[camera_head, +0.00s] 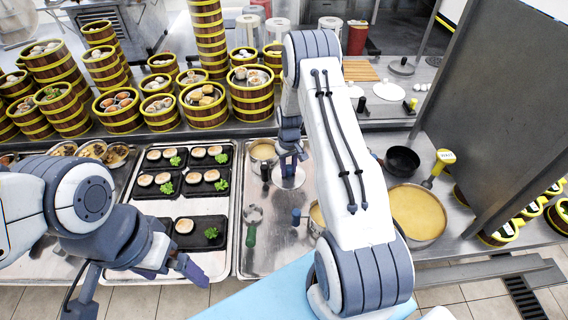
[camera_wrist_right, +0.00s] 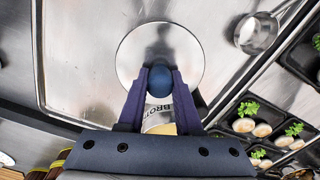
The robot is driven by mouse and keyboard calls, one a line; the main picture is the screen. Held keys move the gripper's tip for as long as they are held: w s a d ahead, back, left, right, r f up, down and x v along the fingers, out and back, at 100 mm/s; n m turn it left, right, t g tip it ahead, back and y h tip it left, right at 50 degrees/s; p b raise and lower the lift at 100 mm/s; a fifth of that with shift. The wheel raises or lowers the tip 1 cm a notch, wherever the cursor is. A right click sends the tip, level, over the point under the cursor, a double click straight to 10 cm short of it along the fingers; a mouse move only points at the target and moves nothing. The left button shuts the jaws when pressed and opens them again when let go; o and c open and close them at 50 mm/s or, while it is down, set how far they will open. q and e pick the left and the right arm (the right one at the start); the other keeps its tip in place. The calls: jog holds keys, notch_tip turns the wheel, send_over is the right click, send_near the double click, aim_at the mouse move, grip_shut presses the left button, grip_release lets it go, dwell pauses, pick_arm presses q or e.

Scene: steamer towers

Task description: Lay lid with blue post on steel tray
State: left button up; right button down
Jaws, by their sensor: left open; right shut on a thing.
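The lid with the blue post (camera_wrist_right: 135,55) is a round, shiny steel disc with a round blue knob. In the wrist view my right gripper (camera_wrist_right: 160,82) is shut on the knob, a finger on each side. In the head view the lid (camera_head: 289,180) is under my right gripper (camera_head: 290,152), over the upper right part of the steel tray (camera_head: 270,262). I cannot tell whether the disc touches the tray. My left gripper (camera_head: 135,290) is open and empty at the lower left, in front of the black food trays.
A small pot (camera_head: 262,150) and a green-handled tool (camera_head: 251,235) are on the steel tray. Black food trays (camera_head: 190,222) lie left of it. A wide soup pan (camera_head: 418,212) and a black pan (camera_head: 401,160) are at right. Steamer towers (camera_head: 208,35) stand behind.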

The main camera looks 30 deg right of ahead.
aim_at(289, 179)
jog(key=shift+w+f, duration=0.2)
jog(key=shift+f, duration=0.15)
jog(key=shift+d, duration=0.1)
jog(key=shift+s, duration=0.1)
jog(key=shift+f+b, duration=2.45)
jog(key=shift+f, duration=0.55)
jog(key=shift+f+b, duration=0.45)
jog(key=shift+f, duration=0.05)
jog(key=c, duration=0.5)
grip_release()
